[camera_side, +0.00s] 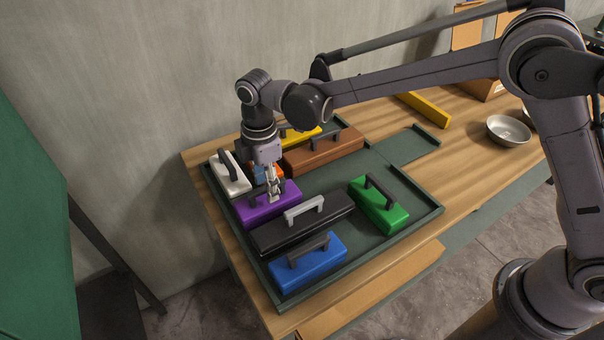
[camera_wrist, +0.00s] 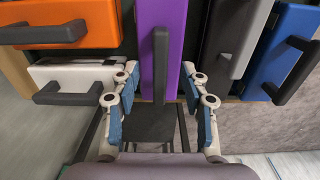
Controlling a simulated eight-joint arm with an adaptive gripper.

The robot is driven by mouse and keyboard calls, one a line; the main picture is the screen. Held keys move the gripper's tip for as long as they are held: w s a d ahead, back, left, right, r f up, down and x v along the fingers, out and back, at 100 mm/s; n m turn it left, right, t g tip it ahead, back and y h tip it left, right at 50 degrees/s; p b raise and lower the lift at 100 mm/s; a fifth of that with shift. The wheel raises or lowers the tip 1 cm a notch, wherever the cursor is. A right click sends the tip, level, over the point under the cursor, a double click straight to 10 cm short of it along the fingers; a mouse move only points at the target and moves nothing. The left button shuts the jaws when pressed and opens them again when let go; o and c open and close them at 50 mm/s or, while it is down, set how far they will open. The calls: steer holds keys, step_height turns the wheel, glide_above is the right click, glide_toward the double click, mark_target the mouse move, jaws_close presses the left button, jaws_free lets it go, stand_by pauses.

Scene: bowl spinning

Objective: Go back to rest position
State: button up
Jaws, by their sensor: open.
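My gripper (camera_side: 273,190) is open and points down at the purple box (camera_side: 254,211) in the side view. In the wrist view my gripper (camera_wrist: 160,72) has its two blue-padded fingers apart, one on each side of the purple box's dark handle (camera_wrist: 160,60). The fingers do not appear to press on the handle. I cannot tell how far above the box the fingertips are. The purple box (camera_wrist: 175,20) lies in the green tray (camera_side: 330,180).
Around the purple box in the tray are white (camera_side: 226,183), orange (camera_side: 277,171), yellow (camera_side: 305,136), brown (camera_side: 330,150), black (camera_side: 290,232), blue (camera_side: 318,268) and green (camera_side: 385,215) boxes. A metal bowl (camera_side: 508,130) and yellow bar (camera_side: 424,109) lie outside. A wall stands behind.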

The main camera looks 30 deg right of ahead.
jaws_close()
steer(key=shift+d, duration=22.05)
jaws_free()
steer(key=shift+r, duration=0.1)
step_height(320, 180, up, 7)
